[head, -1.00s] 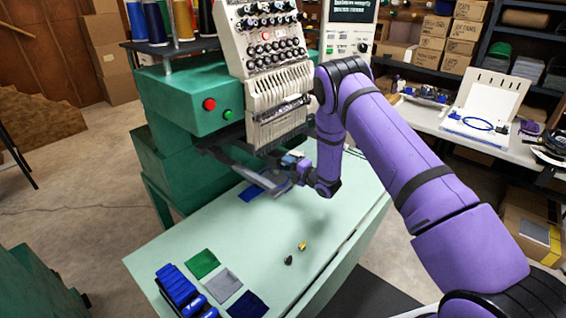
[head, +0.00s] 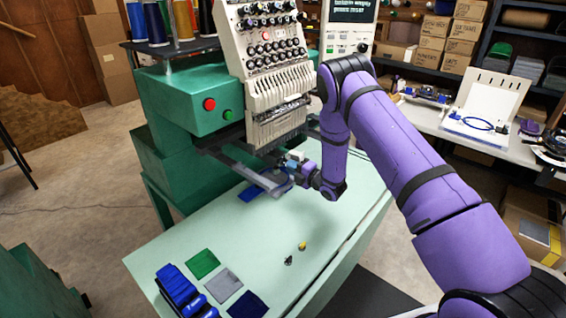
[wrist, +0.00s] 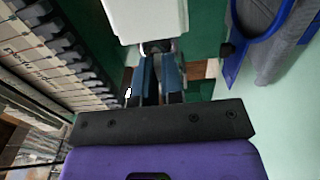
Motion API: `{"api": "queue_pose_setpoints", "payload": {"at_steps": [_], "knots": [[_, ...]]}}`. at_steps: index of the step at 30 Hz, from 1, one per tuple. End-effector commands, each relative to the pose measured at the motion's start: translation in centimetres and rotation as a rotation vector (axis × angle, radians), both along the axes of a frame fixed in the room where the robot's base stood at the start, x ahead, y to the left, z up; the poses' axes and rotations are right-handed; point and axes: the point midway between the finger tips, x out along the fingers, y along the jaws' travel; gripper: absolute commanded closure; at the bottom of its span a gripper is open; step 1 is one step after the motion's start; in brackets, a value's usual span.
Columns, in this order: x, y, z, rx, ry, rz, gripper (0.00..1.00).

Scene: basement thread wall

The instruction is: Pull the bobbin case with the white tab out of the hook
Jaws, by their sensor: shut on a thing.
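My gripper (head: 293,166) is at the embroidery machine's (head: 190,115) front, low under the needle heads and above the pale green table. In the wrist view its two blue fingers (wrist: 158,72) point toward the end of a white housing (wrist: 150,18). They are shut on a small, dark metallic round thing (wrist: 157,46), seemingly the bobbin case, close to that housing. It is mostly hidden between the fingertips. I cannot make out its white tab, the hook, or whether the case is clear of the hook.
A hoop with grey cloth (wrist: 275,45) is beside the fingers in the wrist view. The needle heads (head: 278,105) hang close above. On the table (head: 250,235) are fabric squares (head: 222,285), blue clips (head: 177,290) and two small parts (head: 302,246). The table's middle is free.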

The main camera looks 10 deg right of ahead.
Motion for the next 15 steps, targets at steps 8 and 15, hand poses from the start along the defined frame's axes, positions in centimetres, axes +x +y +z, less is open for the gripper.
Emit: {"api": "queue_pose_setpoints", "payload": {"at_steps": [8, 15], "knots": [[-0.90, -0.65, -0.01, 0.000, 0.000, 0.000, 1.00], [-1.00, -0.75, 0.06, 0.000, 0.000, 0.000, 1.00]]}}
